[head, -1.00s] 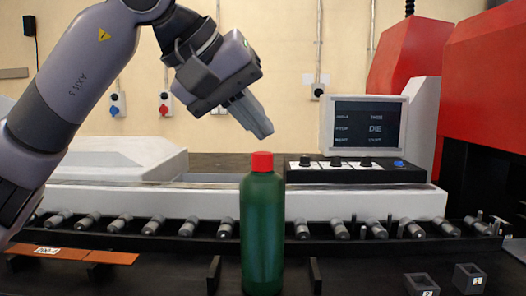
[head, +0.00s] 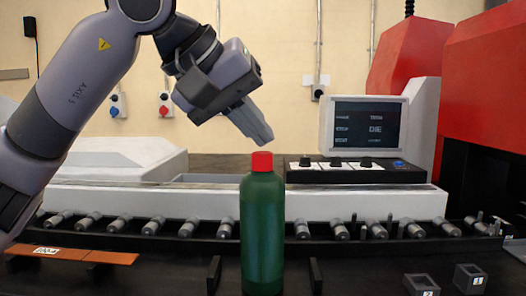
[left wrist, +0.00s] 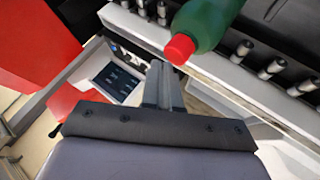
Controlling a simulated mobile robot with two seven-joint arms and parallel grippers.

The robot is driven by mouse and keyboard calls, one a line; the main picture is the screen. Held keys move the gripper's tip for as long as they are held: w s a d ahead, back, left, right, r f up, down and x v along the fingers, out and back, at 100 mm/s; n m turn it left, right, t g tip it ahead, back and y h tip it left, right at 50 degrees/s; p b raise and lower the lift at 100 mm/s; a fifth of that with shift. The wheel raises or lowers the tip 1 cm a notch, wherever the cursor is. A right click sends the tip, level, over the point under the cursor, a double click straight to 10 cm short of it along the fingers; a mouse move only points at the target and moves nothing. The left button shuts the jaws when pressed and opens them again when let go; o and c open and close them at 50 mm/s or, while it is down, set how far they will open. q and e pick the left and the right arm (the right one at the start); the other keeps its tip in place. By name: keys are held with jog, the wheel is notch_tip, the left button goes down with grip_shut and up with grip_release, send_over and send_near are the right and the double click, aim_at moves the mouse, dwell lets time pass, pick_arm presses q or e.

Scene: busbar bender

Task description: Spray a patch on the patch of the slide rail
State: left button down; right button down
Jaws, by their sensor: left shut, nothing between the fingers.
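A green bottle with a red cap (head: 262,225) stands upright in the front middle of the head view. The bottle also shows at the top of the left wrist view (left wrist: 207,22), its cap towards the camera. My left gripper (head: 262,140) is shut and empty, its fingertips just above the cap and apart from it in the head view. The gripper's fingers also show in the left wrist view (left wrist: 163,72). I cannot make out a marked patch on a slide rail. My right gripper is not in view.
A row of grey rollers (head: 302,229) runs behind the bottle. A control panel with a screen (head: 366,128) stands behind to the right, beside red machine housings (head: 484,75). Small numbered square sockets (head: 469,277) sit at front right.

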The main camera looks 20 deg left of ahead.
aim_at(256, 154)
pick_arm(q)
jog(key=shift+f, duration=0.35)
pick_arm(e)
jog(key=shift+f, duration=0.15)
pick_arm(q)
jog(key=shift+r, duration=0.1)
jog(key=shift+r+p, duration=0.7)
jog(key=shift+p, duration=0.1)
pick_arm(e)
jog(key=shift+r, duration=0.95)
